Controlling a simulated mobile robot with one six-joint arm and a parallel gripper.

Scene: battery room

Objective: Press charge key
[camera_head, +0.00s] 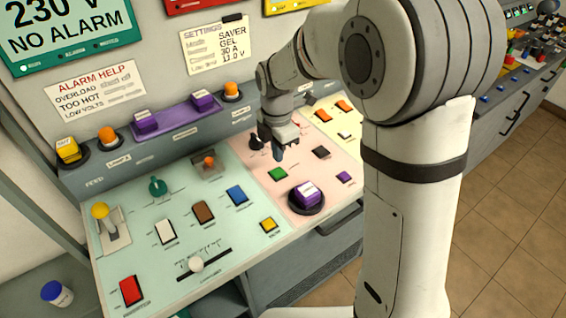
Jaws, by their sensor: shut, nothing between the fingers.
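The sloped control desk (190,255) carries many coloured keys. Their small labels are too small to read, so I cannot tell which is the charge key. My gripper (279,154) is shut and empty, pointing down over the pink section. In the picture its tips are just above the green key (278,174) and left of a dark key (320,152). I cannot tell whether the tips touch the panel. A large purple button (306,194) on a round black base is below right of the green key. A small purple key (344,177) is further right. My arm hides part of the desk's right side.
The green section holds red (132,290), white (165,232), brown (203,212), blue (237,195) and yellow (268,225) keys, a yellow-knobbed lever (101,212) and a slider (197,265). A raised ledge with buttons runs behind.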

